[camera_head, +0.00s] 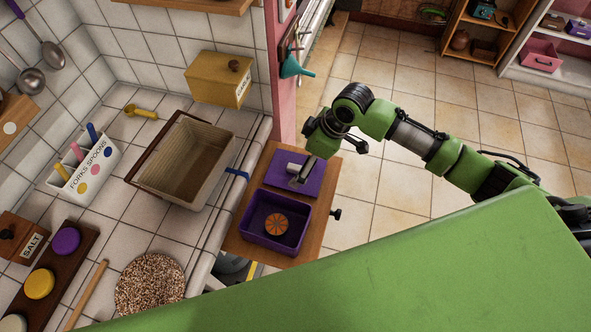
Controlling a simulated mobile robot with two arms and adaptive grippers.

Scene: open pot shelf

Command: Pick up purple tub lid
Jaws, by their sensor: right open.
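The purple tub lid (284,177) lies flat on a wooden board, beside the open purple tub (246,229), which holds a round orange-and-dark item (276,224). A pale, handle-like piece (292,168) shows over the lid's middle. My right gripper (303,176) reaches down from the upper right, with its grey tip over the lid. It is open; the fingers are small and partly hidden, so I cannot tell whether they touch the lid or stand around the handle. My left gripper is not in view.
The wooden board (235,246) juts from the tiled counter, with a dark knob (336,214) at its right edge. A beige basin (222,150), a yellow box (215,78) and a utensil holder (84,168) stand on the counter. Open tiled floor lies behind my right arm.

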